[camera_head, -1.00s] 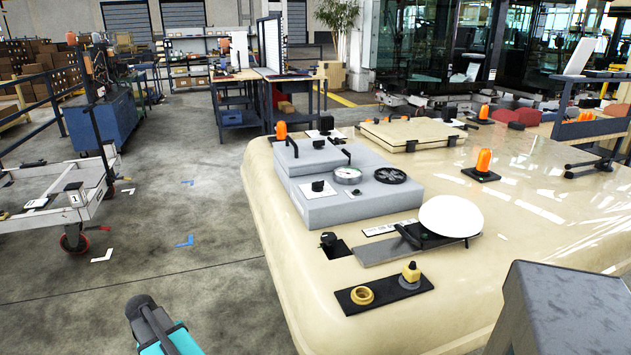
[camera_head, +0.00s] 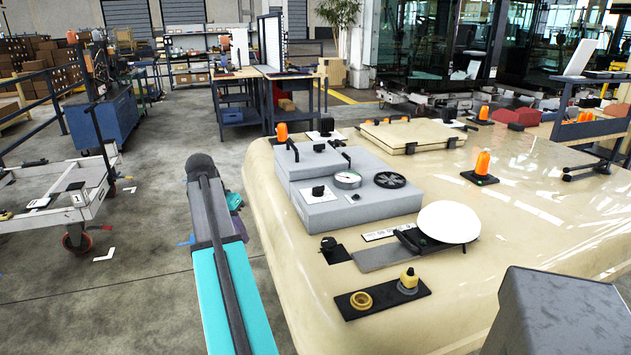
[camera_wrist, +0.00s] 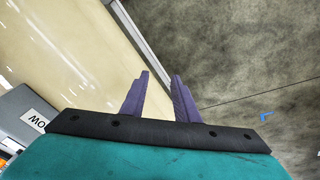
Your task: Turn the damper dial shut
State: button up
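No label readable in the head view names the damper dial, so I cannot tell which control it is. On the grey stepped box (camera_head: 350,211) are a black knob (camera_head: 319,192), a round white-faced gauge (camera_head: 347,178) and a black spoked wheel (camera_head: 390,180). Another black knob (camera_head: 328,243) sits on a dark plate nearer the front. My gripper (camera_head: 236,203) is left of the cream housing, over the floor side, mostly hidden behind my teal arm. In the wrist view my gripper (camera_wrist: 159,76) has its two purple fingers apart with nothing between them.
The cream housing (camera_head: 520,240) carries a white dome (camera_head: 448,222), a yellow knob (camera_head: 408,279), a brass ring (camera_head: 361,300) and orange beacons. A trolley (camera_head: 75,200) stands at the left. Floor between is clear. The wrist view shows the housing edge and a partly lettered label (camera_wrist: 38,121).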

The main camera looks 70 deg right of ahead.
jog(key=s+d+r+m, duration=0.1)
jog(key=s+d+r, duration=0.15)
jog(key=r, duration=0.25)
jog(key=s+d+r+m+p, duration=0.1)
jog(key=s+d+r, duration=0.1)
jog(key=s+r, duration=0.15)
jog(key=s+d+r+m, duration=0.1)
jog(key=s+d+r, duration=0.1)
jog(key=r, duration=0.3)
notch_tip(320, 180, up, 14)
jog(key=m+h+p, duration=0.1)
jog(key=m, duration=0.3)
send_over(318, 187)
jog(key=w+a, duration=0.4)
jog(key=a, duration=0.1)
jog(key=shift+s+d+g, duration=0.2)
jog(key=shift+d+g, duration=0.05)
jog(key=shift+g, duration=0.15)
jog(key=shift+f, duration=0.1)
jog(key=shift+p+x, duration=0.75)
jog(key=shift+x, duration=6.1)
jog(key=shift+w+d, duration=0.1)
